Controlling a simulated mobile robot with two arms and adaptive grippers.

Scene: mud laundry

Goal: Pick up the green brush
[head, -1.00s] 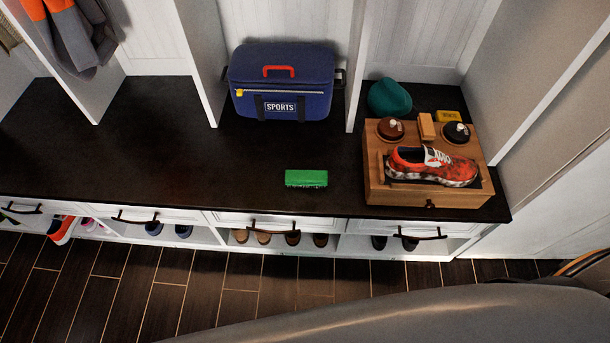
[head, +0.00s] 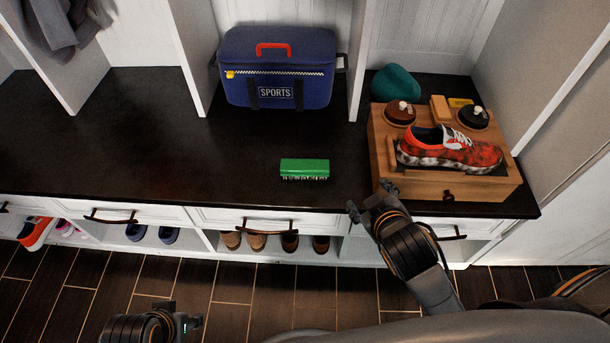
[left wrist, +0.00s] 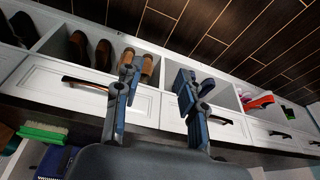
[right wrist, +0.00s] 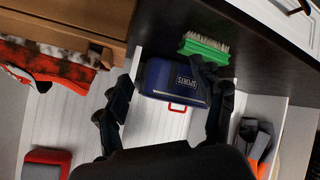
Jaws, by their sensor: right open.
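The green brush (head: 305,168) lies on the dark bench top near its front edge, with pale bristles along its lower side. It also shows in the right wrist view (right wrist: 204,46), beside one finger, and in the left wrist view (left wrist: 42,132). My right gripper (head: 370,199) is open and empty, at the bench's front edge, right of and nearer than the brush, not touching it. My left gripper (head: 186,314) is low over the floor, far from the brush. In the left wrist view its fingers (left wrist: 158,82) stand apart with nothing between them.
A blue sports bag (head: 278,75) stands behind the brush. A wooden shoe-care box (head: 440,186) with a red sneaker (head: 450,152) stands on the right, near my right gripper. Drawers with dark handles (head: 268,226) line the front. The bench top left of the brush is clear.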

